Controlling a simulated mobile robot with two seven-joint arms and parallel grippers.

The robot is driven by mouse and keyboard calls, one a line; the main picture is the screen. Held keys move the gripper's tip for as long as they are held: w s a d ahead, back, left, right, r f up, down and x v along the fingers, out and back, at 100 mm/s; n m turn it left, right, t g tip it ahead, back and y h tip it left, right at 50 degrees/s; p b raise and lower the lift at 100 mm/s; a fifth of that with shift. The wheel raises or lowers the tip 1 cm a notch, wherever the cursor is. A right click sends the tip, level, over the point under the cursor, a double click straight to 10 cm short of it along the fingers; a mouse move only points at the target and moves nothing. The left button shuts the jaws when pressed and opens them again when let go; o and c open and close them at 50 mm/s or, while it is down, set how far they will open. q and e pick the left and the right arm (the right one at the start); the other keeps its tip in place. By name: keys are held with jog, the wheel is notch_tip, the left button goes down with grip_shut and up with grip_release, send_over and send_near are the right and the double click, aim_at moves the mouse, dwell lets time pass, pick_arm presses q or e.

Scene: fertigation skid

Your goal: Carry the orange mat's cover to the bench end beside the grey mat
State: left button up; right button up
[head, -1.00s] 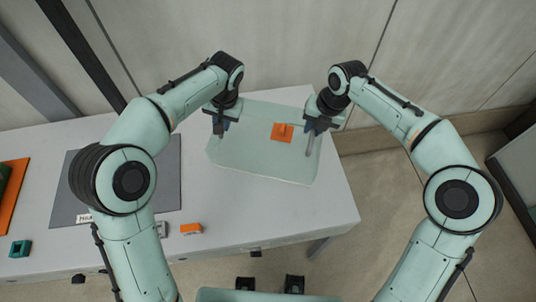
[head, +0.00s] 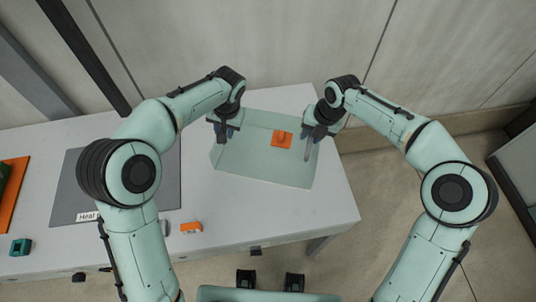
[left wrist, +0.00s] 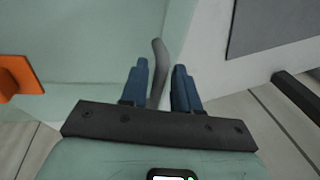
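The cover (head: 255,168) is a pale green see-through shell with an orange square patch (head: 281,139). It sits at the bench's right end, to the right of the grey mat (head: 118,190), and looks level on the bench. My left gripper (head: 224,132) is at its left side. In the left wrist view the blue fingers (left wrist: 160,85) are apart, with a grey bar handle (left wrist: 158,62) between them and slim gaps beside it. My right gripper (head: 317,131) is at the right handle (head: 309,149), its fingers seemingly apart around it. The orange mat (head: 12,205) is at the far left.
A dark green object (head: 4,175) is by the orange mat. A teal block (head: 20,247), a small orange block (head: 191,227) and a label (head: 88,216) lie near the bench's front. The bench (head: 335,200) ends just right of the cover; a wall stands behind.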

pick_arm(q)
jog(key=shift+o, duration=0.5)
pick_arm(e)
jog(key=shift+o, duration=0.5)
jog(key=shift+r, duration=0.15)
pick_arm(q)
jog(key=v, duration=1.2)
pick_arm(e)
jog(key=v, duration=1.2)
pick_arm(q)
jog(key=shift+s, duration=0.1)
pick_arm(e)
jog(key=shift+s, duration=0.1)
